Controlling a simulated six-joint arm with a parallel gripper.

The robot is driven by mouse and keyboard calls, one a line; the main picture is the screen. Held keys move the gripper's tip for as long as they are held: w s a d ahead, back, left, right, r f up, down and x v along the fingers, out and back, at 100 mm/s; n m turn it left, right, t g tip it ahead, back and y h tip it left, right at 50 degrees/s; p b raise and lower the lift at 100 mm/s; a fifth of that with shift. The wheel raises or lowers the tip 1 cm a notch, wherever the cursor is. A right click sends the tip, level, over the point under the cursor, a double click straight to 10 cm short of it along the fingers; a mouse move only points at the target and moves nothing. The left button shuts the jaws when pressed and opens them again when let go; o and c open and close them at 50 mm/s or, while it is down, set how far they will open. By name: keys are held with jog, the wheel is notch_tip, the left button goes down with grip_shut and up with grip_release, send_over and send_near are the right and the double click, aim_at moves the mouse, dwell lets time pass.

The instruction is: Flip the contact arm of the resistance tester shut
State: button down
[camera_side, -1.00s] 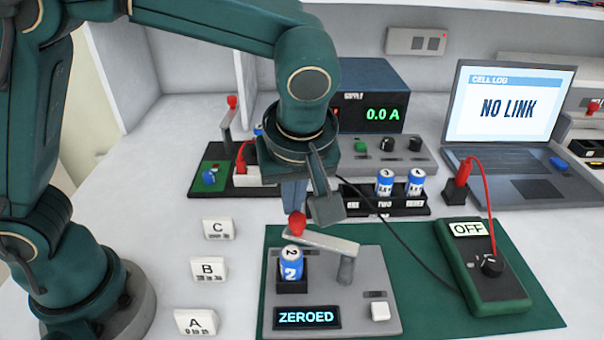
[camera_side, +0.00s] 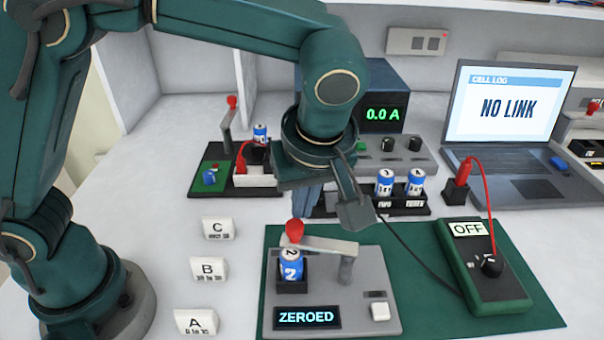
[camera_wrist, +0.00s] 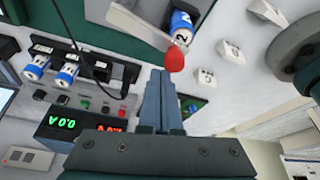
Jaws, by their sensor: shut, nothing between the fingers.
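The resistance tester (camera_side: 365,292) is a grey unit whose screen reads ZEROED. Its contact arm (camera_side: 325,244) reaches left from a post to a red knob (camera_side: 294,231). It lies roughly level over the blue-and-white cell (camera_side: 290,266) marked 2, standing in the holder. I cannot tell whether the arm touches the cell. My gripper (camera_side: 303,214) is shut and empty, just behind and above the knob, its fingers partly hidden by the wrist. In the wrist view, the shut fingertips (camera_wrist: 158,72) are beside the red knob (camera_wrist: 175,60), with the cell (camera_wrist: 183,24) beyond.
A green multimeter (camera_side: 482,265) reading OFF is at right, its cable running behind the tester. A cell rack (camera_side: 415,208), a power supply (camera_side: 385,115) and a laptop (camera_side: 505,120) stand behind. Tiles A, B and C (camera_side: 218,229) lie left. Bare bench shows between tiles and mat.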

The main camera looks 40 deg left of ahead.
jog(key=shift+a, duration=0.1)
notch_tip(320, 180, up, 10)
jog(key=shift+w+a+f, duration=0.15)
jog(key=shift+a+f, duration=0.05)
dwell(0.7)
